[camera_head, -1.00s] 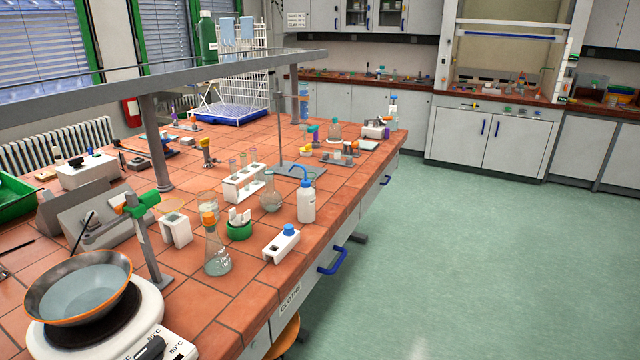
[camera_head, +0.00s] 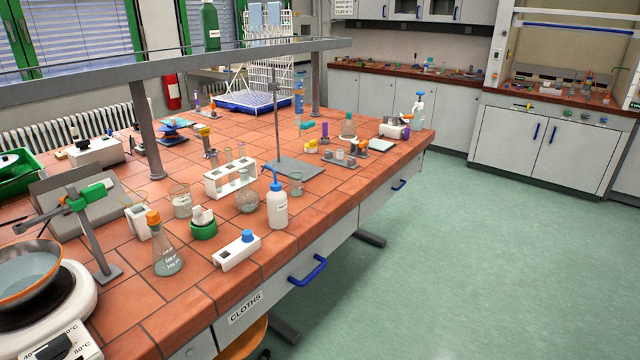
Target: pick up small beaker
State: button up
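A small clear glass beaker (camera_head: 296,185) stands upright on the tiled bench, just behind and right of the white wash bottle (camera_head: 277,209) with a blue spout. A larger glass beaker (camera_head: 181,203) stands further left, between a white block and the test tube rack. My gripper is not in view.
An Erlenmeyer flask (camera_head: 167,255) with an orange stopper, a round flask (camera_head: 247,198), a test tube rack (camera_head: 231,181) and a retort stand base (camera_head: 293,169) crowd the bench around the beakers. An overhead shelf (camera_head: 180,62) spans the bench. The green floor (camera_head: 470,260) at right is clear.

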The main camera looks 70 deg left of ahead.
aim_at(296, 185)
jog(key=u, duration=0.05)
jog(key=i, duration=2.25)
jog(key=z, duration=0.5)
jog(key=k, duration=0.1)
jog(key=u, duration=1.95)
jog(key=k, duration=0.2)
jog(key=u, duration=2.05)
